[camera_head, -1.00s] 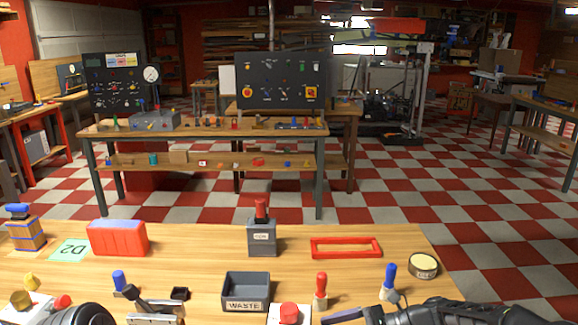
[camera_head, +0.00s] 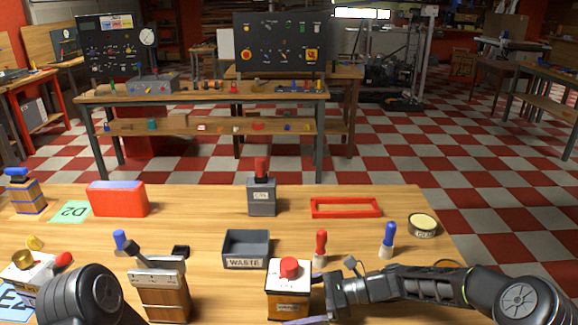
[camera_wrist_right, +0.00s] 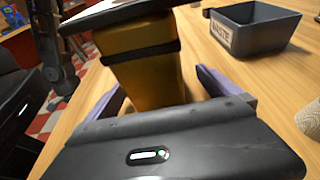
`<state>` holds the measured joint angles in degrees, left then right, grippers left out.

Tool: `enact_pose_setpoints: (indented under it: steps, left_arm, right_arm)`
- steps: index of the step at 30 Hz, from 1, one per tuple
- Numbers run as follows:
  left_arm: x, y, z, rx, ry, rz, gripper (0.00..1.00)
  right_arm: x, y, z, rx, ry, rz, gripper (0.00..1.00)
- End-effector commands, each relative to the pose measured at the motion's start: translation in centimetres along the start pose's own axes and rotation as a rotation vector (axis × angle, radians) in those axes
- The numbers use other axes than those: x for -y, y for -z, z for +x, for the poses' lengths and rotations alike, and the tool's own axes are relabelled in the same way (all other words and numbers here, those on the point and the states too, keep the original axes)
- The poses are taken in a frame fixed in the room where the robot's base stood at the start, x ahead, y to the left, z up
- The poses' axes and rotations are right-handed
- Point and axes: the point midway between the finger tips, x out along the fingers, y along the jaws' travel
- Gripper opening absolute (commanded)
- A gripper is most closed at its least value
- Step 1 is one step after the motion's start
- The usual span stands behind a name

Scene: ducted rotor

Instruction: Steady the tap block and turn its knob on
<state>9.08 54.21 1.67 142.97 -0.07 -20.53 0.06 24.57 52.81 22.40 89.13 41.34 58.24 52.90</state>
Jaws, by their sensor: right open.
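A yellow-brown block (camera_head: 288,303) with a dark band, a white top and a round red knob (camera_head: 289,267) stands upright at the front of the bench; I take it as the tap block. My right gripper (camera_head: 318,294) comes in from the right, low beside it. In the right wrist view, the open purple fingers (camera_wrist_right: 160,88) lie either side of the block's yellow body (camera_wrist_right: 150,68); contact cannot be told. The knob is out of that view. My left arm shows at the lower left of the head view, but its fingers do not.
A grey WASTE bin (camera_head: 246,250) stands just behind the block. Red (camera_head: 321,246) and blue (camera_head: 388,240) pegs stand to its right.

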Motion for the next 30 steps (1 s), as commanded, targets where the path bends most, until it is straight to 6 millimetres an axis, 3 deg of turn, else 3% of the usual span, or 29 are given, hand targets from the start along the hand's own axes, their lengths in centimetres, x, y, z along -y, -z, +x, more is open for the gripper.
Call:
enact_pose_setpoints:
  steps: [11,30]
  left_arm:
    - [0.01,0.00,0.04,0.000,0.000,0.000,0.00]
    - [0.02,0.00,0.04,0.000,0.000,0.000,0.00]
  right_arm:
    - [0.02,0.00,0.29,0.000,0.001,0.000,0.98]
    - [0.03,0.01,0.27,0.000,0.001,0.000,0.46]
